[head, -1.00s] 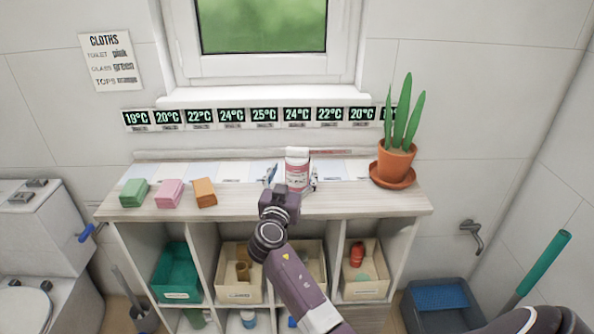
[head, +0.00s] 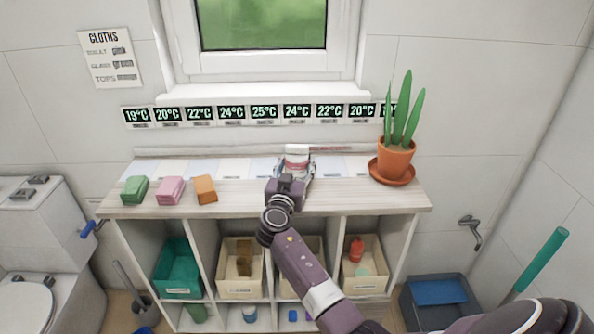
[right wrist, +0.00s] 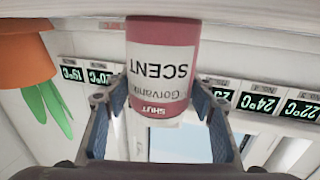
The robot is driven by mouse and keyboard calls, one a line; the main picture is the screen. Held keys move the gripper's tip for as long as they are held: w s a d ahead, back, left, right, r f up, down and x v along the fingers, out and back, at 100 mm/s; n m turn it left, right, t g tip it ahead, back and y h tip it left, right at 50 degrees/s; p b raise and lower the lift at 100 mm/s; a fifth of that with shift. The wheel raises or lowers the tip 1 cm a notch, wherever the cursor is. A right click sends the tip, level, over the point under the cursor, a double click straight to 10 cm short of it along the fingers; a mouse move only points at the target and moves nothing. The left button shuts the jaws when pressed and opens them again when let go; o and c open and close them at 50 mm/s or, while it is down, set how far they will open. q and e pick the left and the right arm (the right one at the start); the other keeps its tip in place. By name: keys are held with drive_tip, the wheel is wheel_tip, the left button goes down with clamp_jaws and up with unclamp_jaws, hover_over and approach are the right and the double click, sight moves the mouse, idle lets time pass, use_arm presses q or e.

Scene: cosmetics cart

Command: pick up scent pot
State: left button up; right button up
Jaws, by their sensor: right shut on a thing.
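The scent pot (head: 297,160) is a pink-red pot with a white label and a pale top, standing upright at the back of the shelf top, below the window. In the right wrist view the pot (right wrist: 160,60) shows upside down, with "SCENT", "Gorvana" and "SHUT" readable. My right gripper (head: 296,176) is around the pot and shut on it, one finger on each side in the right wrist view (right wrist: 160,110). The gripper hides the pot's lower part in the head view. My left gripper is not in view.
Green (head: 135,190), pink (head: 170,190) and orange (head: 205,190) cloth stacks lie at the left of the shelf top (head: 240,202). A potted plant (head: 396,158) on a saucer stands at the right. A row of temperature displays (head: 264,112) runs along the wall behind.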

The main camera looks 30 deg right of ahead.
drive_tip(key=shift+c, duration=1.2)
drive_tip(key=shift+r, duration=0.1)
drive_tip(key=shift+c, duration=0.3)
drive_tip(key=shift+r, duration=0.1)
